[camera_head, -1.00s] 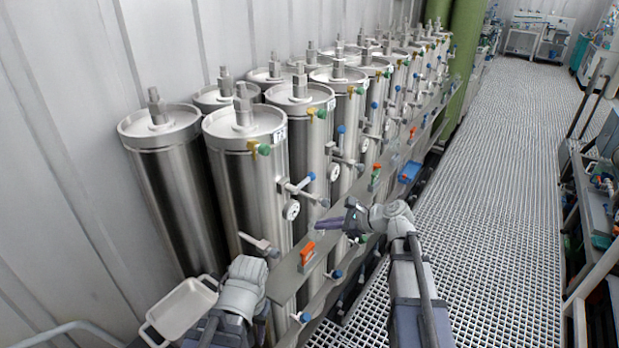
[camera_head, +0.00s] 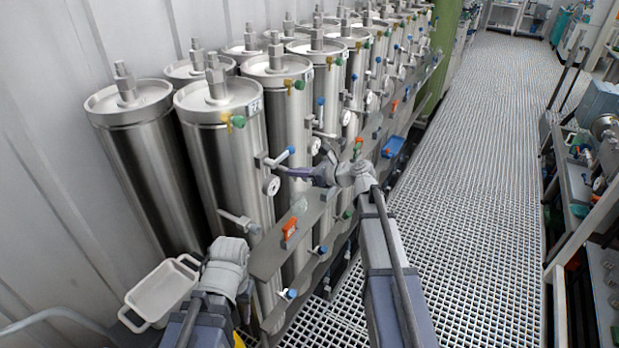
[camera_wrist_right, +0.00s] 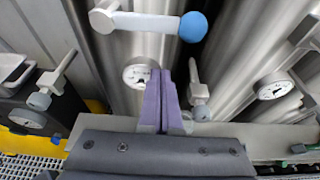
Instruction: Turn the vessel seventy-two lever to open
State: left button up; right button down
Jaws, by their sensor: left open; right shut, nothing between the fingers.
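The front steel vessel (camera_head: 228,155) has a white label (camera_head: 255,108) too small to read surely. On its side is a lever with a blue end (camera_head: 282,156), sticking out sideways above a round gauge (camera_head: 271,186). In the right wrist view the lever (camera_wrist_right: 148,23) lies level across the top, its blue knob (camera_wrist_right: 193,27) at the right end. My right gripper (camera_head: 290,171) is shut and empty, just below the lever and beside the gauge. Its fingers (camera_wrist_right: 168,75) overlap the gauge's edge in the wrist view. My left gripper (camera_head: 230,248) is low at the left; its fingers are unclear.
More steel vessels (camera_head: 276,85) with similar levers and gauges stand in rows behind. A grey rail with an orange handle (camera_head: 290,231) runs along their front. A white tray (camera_head: 160,290) is at the lower left. The grated floor (camera_head: 480,150) at the right is clear.

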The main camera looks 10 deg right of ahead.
aim_at(283, 157)
jog(key=shift+w+a+r+p, duration=0.1)
jog(key=shift+r+p, duration=0.85)
jog(key=shift+p, duration=0.15)
jog(key=shift+w+a+r+p, duration=0.1)
jog(key=shift+r+p, duration=0.85)
jog(key=shift+p, duration=0.15)
